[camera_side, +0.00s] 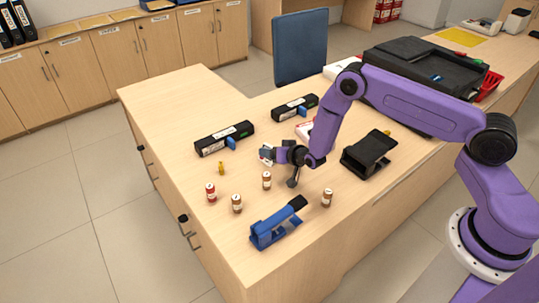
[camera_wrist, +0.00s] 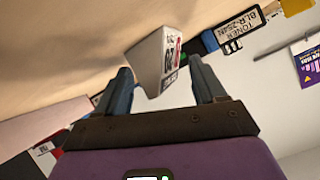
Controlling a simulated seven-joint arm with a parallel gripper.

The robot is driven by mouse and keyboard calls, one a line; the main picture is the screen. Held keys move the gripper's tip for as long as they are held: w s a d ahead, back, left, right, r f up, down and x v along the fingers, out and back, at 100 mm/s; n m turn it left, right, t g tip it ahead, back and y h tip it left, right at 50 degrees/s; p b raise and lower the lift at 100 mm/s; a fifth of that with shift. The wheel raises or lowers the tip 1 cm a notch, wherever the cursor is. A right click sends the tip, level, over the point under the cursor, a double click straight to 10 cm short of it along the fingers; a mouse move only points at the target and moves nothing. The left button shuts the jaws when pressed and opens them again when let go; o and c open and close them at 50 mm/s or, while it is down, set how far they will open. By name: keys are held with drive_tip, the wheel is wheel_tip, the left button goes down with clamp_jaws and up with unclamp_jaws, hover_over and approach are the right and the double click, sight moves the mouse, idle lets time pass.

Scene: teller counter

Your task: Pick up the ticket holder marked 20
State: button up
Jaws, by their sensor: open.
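The ticket holder (camera_wrist: 158,58) is a small white wedge with dark and red print that looks like a 20. In the wrist view it stands between the two blue-grey fingers of my gripper (camera_wrist: 160,72), with a gap visible to the right finger. The left finger is close to its lower edge; I cannot tell whether they touch. In the side view my gripper (camera_side: 268,154) is low over the counter, and the holder shows only as a small white and red patch (camera_side: 266,161) beside the fingers, partly hidden. My gripper is open.
Several small brown bottles (camera_side: 237,204) stand in front of my gripper on the counter (camera_side: 165,95). Black toner cartridges (camera_side: 224,138) lie behind it. A blue dispenser (camera_side: 275,226) is near the front edge, a black stand (camera_side: 367,155) to the right. The counter's left end is clear.

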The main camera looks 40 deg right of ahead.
drive_tip(key=c, duration=1.2)
drive_tip(key=shift+c, duration=0.2)
drive_tip(key=shift+r, duration=0.15)
